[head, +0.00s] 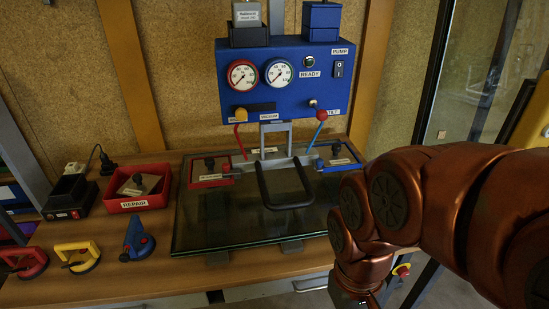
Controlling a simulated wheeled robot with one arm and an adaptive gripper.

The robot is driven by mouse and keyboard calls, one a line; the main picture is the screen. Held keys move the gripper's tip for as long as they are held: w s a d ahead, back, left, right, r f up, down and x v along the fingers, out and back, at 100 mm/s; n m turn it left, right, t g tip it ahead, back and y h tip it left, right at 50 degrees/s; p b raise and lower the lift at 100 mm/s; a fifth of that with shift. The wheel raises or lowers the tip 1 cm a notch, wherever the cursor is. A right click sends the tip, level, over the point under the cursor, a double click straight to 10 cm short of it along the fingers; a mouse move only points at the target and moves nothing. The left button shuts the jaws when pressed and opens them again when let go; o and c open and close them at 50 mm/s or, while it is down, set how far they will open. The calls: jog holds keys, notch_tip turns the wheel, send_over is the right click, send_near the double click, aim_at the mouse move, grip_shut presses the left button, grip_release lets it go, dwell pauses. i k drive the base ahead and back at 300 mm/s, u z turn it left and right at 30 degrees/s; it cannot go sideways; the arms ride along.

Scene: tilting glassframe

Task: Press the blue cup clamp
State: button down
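A blue clamp (339,157) with a black knob and a small label sits at the right end of the grey bar on the glass frame. A matching red clamp (210,171) sits at the left end. A separate blue piece (137,241) stands on the wooden table at the left of the glass; I cannot tell which blue piece is the cup clamp. My copper-coloured arm reaches in from the right, in front of the glass. My gripper (364,299) hangs down at the bottom edge, right of and nearer than the glass, mostly cut off. Its fingers are not clear.
A blue panel (289,101) with gauges and levers stands behind the glass plate (211,222). A black U-shaped handle (286,205) lies over the plate. A red REPAIR tray (126,205), a yellow cup (77,257) and a red cup (24,262) are at the left.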

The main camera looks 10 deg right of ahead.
aim_at(317, 164)
jog(key=k, duration=0.5)
jog(key=z, duration=0.8)
jog(key=i, duration=0.75)
jog(key=u, duration=2.45)
